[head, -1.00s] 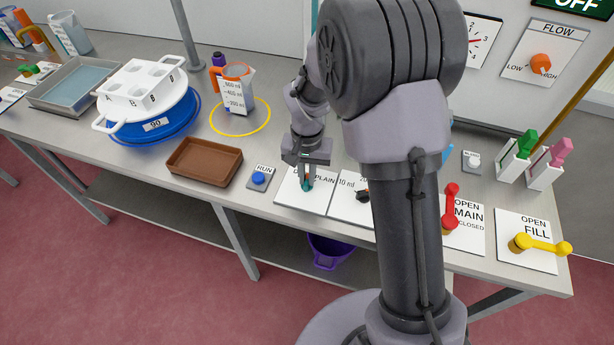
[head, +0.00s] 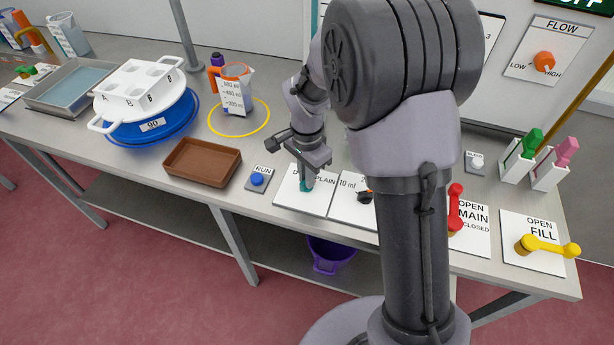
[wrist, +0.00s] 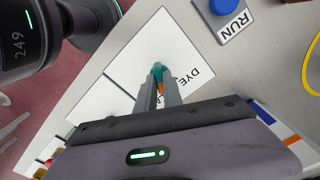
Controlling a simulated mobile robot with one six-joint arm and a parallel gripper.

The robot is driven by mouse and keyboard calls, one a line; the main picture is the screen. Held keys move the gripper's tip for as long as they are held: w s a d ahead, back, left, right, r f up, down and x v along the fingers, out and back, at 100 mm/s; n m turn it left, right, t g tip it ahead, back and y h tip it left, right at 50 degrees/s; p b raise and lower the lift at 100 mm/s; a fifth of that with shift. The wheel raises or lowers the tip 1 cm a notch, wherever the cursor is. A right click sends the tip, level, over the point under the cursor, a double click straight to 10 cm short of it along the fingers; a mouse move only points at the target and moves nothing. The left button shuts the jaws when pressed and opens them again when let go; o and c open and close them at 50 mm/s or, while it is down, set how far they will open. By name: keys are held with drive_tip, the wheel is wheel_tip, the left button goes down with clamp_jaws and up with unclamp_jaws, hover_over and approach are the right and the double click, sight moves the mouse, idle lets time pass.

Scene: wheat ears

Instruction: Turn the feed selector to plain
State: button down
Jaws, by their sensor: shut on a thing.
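The feed selector is a small teal knob (head: 304,187) with an orange mark, on a white plate (head: 288,203) lettered DYE and PLAIN. The knob also shows in the wrist view (wrist: 157,71), and the plate fills the middle there (wrist: 118,82). My gripper (head: 307,181) points down over the plate, shut on the knob. In the wrist view its two fingers (wrist: 158,88) stand on either side of the knob. The fingers and palm hide part of the knob and the lettering, so I cannot tell exactly which word the mark faces.
A blue RUN button (head: 257,179) and a brown tray (head: 203,162) are left of the plate. A 10 ml plate with a black knob (head: 366,197) is close on the right. Red (head: 455,207) and yellow (head: 547,246) handles stand farther right, beyond my arm.

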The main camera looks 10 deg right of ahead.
idle(0.5)
drive_tip(key=c, duration=1.5)
unclamp_jaws()
wheel_tip(320, 180, up, 18)
drive_tip(key=p, duration=0.6)
drive_tip(key=shift+f, duration=0.25)
